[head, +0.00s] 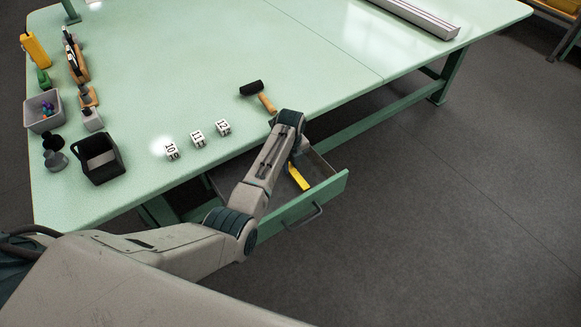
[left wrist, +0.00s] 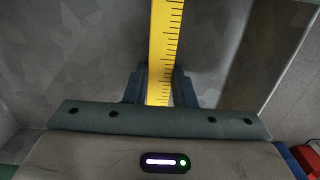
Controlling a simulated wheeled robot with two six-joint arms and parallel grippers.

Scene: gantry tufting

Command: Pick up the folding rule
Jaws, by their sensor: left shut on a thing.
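The folding rule (left wrist: 165,45) is a yellow strip with black tick marks, and it fills the upper middle of the left wrist view. In the head view its yellow end (head: 298,177) shows in the open drawer, beside my left wrist. My left gripper (left wrist: 158,88) is shut on the rule, with one dark finger on each side of it. In the head view my forearm hides the gripper fingers and part of the rule. My right gripper is not in view.
The green drawer (head: 330,193) is pulled out under the green table (head: 215,65). A mallet (head: 266,103) and number blocks (head: 197,138) lie near the table edge. A red object (left wrist: 307,157) shows at the lower right of the left wrist view.

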